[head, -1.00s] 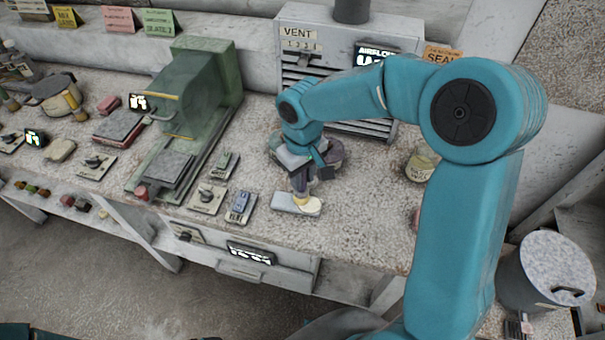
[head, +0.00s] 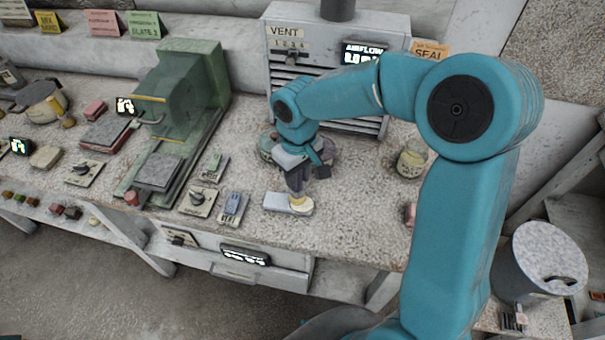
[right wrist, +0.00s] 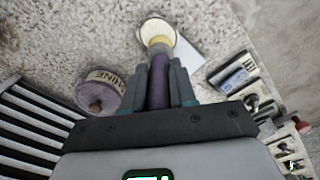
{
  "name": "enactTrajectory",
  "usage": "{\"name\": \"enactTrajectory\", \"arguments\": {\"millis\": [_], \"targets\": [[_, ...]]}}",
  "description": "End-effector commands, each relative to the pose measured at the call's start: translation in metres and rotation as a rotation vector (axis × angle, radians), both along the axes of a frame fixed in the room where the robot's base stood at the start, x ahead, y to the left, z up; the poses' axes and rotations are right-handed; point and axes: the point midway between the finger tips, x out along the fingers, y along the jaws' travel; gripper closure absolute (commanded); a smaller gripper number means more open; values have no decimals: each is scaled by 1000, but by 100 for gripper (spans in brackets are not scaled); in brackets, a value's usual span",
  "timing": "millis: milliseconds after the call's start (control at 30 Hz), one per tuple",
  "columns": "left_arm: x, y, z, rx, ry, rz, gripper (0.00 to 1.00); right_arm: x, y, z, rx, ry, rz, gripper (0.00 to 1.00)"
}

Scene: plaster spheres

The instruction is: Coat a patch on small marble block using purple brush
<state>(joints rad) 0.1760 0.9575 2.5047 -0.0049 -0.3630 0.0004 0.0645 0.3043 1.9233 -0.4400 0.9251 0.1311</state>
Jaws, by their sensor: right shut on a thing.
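My right gripper (head: 297,180) points down over the front part of the bench and is shut on the purple brush. The brush's purple handle (right wrist: 158,82) runs between the fingers in the right wrist view. Its cream bristle tip (head: 300,204) is over the right end of the small marble block (head: 277,201), seemingly touching it. The block is a pale flat slab lying on the bench; part of it also shows in the right wrist view (right wrist: 190,52), where the bristles hide the rest. I cannot make out any coating. My left gripper is not in view.
A purple-lidded labelled jar (right wrist: 98,92) stands close to my right gripper. The vent box (head: 283,72) is behind it, small switch panels (head: 233,207) and a green machine (head: 185,95) are to the left. A yellowish jar (head: 411,162) stands to the right.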

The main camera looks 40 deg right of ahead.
Motion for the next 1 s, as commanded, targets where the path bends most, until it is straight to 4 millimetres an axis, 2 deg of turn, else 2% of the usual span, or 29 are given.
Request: {"name": "enactTrajectory", "arguments": {"millis": [300,533,800,1000], "targets": [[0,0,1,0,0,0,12,10,10,-1,0,-1,1,100],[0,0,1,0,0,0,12,9,9,0,0,-1,0,100],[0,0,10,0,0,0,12,0,0,14,0,-1,-1,100],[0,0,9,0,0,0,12,0,0,13,0,0,0,100]]}}
